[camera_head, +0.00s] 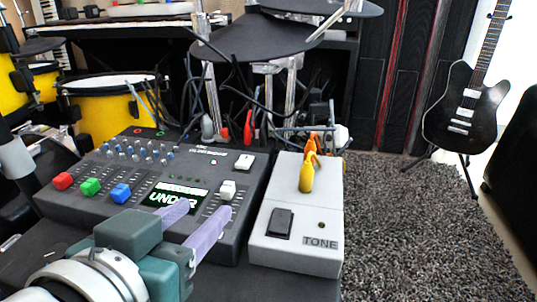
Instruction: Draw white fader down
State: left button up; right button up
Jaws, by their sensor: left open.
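The dark mixer (235,245) stands on a dark surface in the left half of the view. A white fader cap (227,189) sits on its right part, beside the lit screen (176,193). A second white cap (245,161) is further back, near the rear right corner. My left gripper (204,208) comes in from the lower left, its two lavender fingers open and apart. The fingertips are close to the front white cap, with the right finger just below it in the picture. Whether they touch it I cannot tell. The right gripper is not in view.
Red (62,180), green (90,187) and blue (121,193) caps line the mixer's left part. A pale TONE box (278,250) with a yellow lever (306,177) stands close on the right. Drums, cables and a guitar (466,108) are behind.

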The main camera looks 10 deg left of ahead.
aim_at(225, 191)
pick_arm(q)
jog(key=b+x, duration=0.3)
jog(key=x, duration=0.5)
jog(key=shift+w+f+b, duration=0.15)
jog(key=shift+b, duration=0.25)
jog(key=shift+c, duration=0.3)
grip_shut()
dwell(0.6)
